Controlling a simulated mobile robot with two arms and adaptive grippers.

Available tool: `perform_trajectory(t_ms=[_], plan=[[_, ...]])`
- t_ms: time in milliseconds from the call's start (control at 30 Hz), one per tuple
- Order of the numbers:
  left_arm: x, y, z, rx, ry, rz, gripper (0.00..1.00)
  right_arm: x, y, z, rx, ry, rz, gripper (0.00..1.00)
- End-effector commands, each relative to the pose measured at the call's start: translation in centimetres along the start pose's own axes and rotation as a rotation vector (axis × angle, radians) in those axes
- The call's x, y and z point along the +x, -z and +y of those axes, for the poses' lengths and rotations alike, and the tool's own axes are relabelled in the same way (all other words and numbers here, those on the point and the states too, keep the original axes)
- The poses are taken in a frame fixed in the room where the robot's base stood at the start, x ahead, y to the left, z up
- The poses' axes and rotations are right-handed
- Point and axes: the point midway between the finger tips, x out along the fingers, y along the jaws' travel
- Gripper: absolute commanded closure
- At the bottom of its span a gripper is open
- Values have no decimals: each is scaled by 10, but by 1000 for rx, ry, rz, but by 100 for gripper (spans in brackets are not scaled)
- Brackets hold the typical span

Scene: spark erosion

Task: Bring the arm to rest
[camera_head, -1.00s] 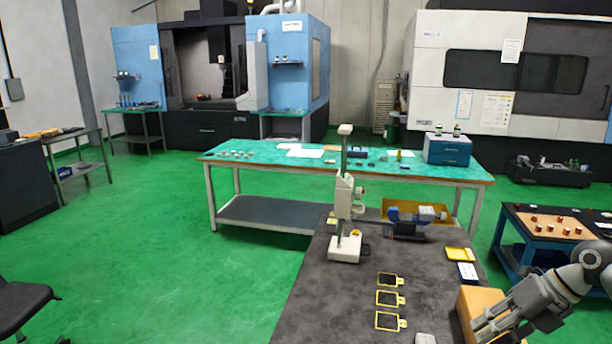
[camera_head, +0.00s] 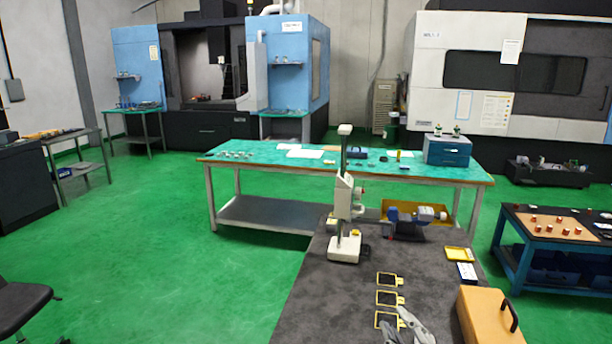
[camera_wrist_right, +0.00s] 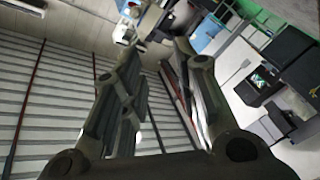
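My right gripper (camera_head: 404,318) shows at the bottom edge of the head view, with only its grey fingers in the picture. It appears above the dark table (camera_head: 325,290), close to the nearest yellow-framed plate (camera_head: 386,320) and partly in front of it. I cannot tell its height above the table. In the right wrist view the two fingers (camera_wrist_right: 158,52) stand apart with nothing held between them. The rest of my right arm is out of the head view. My left gripper is in neither view.
An orange case (camera_head: 488,318) with a black handle stands at the table's right edge. A white stand-mounted device (camera_head: 345,215), a blue machine part (camera_head: 405,222) and a yellow tray (camera_head: 459,254) are farther back. The table's left part is clear.

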Motion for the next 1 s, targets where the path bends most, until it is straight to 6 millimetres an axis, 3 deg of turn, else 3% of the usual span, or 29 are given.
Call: perform_trajectory(t_ms=[100,200,300,500,733,1000], plan=[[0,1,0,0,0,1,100,-41,-52,-30,192,46,-283,71],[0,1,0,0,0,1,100,-86,-88,-59,325,111,-513,71],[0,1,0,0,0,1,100,-132,-110,-88,426,186,-709,71],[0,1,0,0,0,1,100,-213,-126,-130,560,329,-987,71],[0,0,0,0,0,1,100,-292,-120,-162,664,483,-1222,71],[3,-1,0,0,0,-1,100,-273,-173,-211,648,491,-1236,71]])
